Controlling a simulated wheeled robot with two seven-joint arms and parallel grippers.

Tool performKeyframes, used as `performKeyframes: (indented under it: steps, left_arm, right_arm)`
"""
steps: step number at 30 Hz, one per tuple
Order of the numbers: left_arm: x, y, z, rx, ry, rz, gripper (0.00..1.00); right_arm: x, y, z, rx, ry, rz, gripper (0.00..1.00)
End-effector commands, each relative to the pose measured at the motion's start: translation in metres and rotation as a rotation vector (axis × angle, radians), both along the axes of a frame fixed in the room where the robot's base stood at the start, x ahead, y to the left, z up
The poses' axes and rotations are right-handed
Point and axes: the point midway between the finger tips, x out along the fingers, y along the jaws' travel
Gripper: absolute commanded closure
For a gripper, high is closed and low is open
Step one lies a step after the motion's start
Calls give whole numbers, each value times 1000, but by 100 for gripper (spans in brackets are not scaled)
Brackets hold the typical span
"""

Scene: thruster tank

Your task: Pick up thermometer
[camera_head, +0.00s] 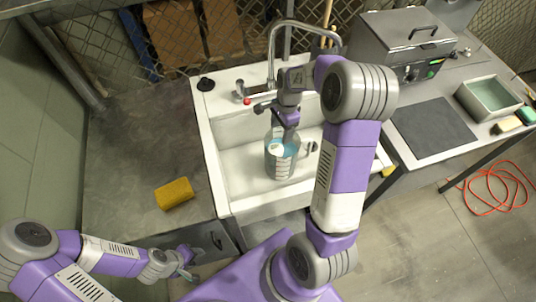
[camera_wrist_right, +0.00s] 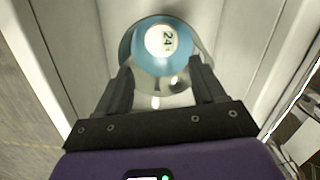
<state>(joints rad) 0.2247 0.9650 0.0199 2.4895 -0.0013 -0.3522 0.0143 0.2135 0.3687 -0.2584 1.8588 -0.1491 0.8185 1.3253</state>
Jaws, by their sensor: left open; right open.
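The thermometer (camera_wrist_right: 161,41) shows in the right wrist view as a round white face marked 24. It appears to sit in blue liquid inside a clear jug (camera_head: 283,168), which stands in the white sink. In the head view a small white disc (camera_head: 276,149) shows in the jug. My right gripper (camera_wrist_right: 160,70) is open and empty, pointing down over the jug with its fingers apart on either side of the near rim; the thermometer lies beyond the fingertips. Contact with the jug cannot be told. My left gripper (camera_head: 187,268) is open and empty, low at the left.
The sink (camera_head: 240,178) has a tall metal faucet (camera_head: 273,58) at its back. A yellow sponge (camera_head: 174,193) lies on the left counter. A metal bath unit (camera_head: 405,45), a dark mat (camera_head: 433,128) and a tray (camera_head: 490,97) are on the right.

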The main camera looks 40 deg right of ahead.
Motion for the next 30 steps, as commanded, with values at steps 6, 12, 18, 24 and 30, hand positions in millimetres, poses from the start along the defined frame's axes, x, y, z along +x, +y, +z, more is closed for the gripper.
performKeyframes:
  steps: [6,12,18,24,30]
  left_arm:
    - [-1,0,-35,0,2,-1,57]
    - [-1,0,-56,0,1,0,57]
    - [-1,0,-64,0,1,0,57]
    - [-1,0,-70,0,1,0,57]
    - [-1,0,-83,0,1,0,57]
  right_arm:
    - [0,0,-35,0,-1,-1,31]
    - [0,0,-56,0,-1,0,31]
    - [0,1,-69,0,1,0,31]
    - [0,4,-87,0,1,0,31]
    - [2,11,-112,1,1,0,31]
